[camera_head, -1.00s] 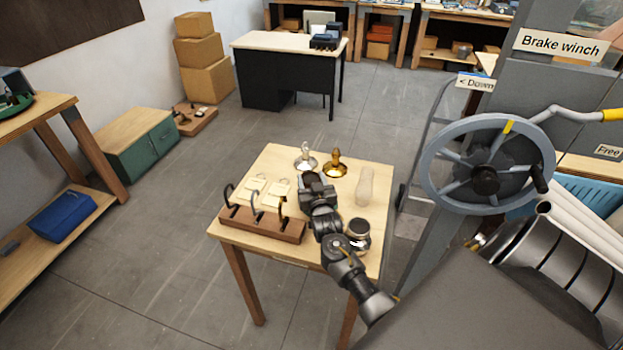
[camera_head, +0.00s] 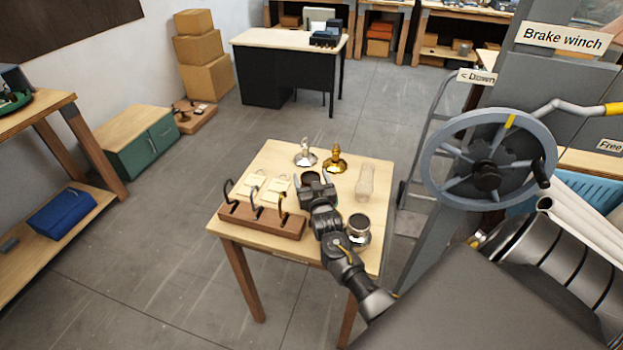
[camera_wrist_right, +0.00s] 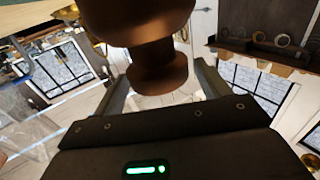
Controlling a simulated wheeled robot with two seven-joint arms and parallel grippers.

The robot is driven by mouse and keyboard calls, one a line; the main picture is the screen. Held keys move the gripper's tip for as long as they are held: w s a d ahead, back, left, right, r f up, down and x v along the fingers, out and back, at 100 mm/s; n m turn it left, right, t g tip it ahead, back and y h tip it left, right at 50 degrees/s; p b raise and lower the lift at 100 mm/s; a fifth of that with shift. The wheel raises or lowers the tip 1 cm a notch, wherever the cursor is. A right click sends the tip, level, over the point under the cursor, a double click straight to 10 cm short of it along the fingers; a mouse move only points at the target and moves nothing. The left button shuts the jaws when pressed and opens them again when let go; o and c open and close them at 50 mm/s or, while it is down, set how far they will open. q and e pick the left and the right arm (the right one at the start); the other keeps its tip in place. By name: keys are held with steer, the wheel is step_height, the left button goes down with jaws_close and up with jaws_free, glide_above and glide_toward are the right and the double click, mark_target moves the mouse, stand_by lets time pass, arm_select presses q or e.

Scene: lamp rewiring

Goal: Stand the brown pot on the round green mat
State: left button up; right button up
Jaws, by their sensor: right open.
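The brown pot (camera_wrist_right: 160,70) fills the upper middle of the right wrist view, between the two fingers of my right gripper (camera_wrist_right: 163,85). Slim gaps show on both sides of its narrow end. In the head view, its dark round top (camera_head: 311,177) shows between the spread fingers of my right gripper (camera_head: 311,181), over the small wooden table (camera_head: 275,160). What lies under the pot is hidden. I cannot make out a round green mat on this table. A green curved thing (camera_head: 14,107) sits on the bench at far left, partly out of frame. My left gripper is not in view.
A wooden rack with dark hooks (camera_head: 262,222) and pale cards (camera_head: 275,188) are left of my gripper. A silver stand (camera_head: 305,158) and a brass stand (camera_head: 335,164) are behind it. A clear glass (camera_head: 365,180) and a dark-topped jar (camera_head: 358,229) are to the right.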

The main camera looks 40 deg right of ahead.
steer(key=shift+r+p, duration=0.35)
steer(key=shift+r, duration=0.05)
steer(key=b+v, duration=0.3)
steer(key=v, duration=0.9)
steer(key=shift+r, duration=0.25)
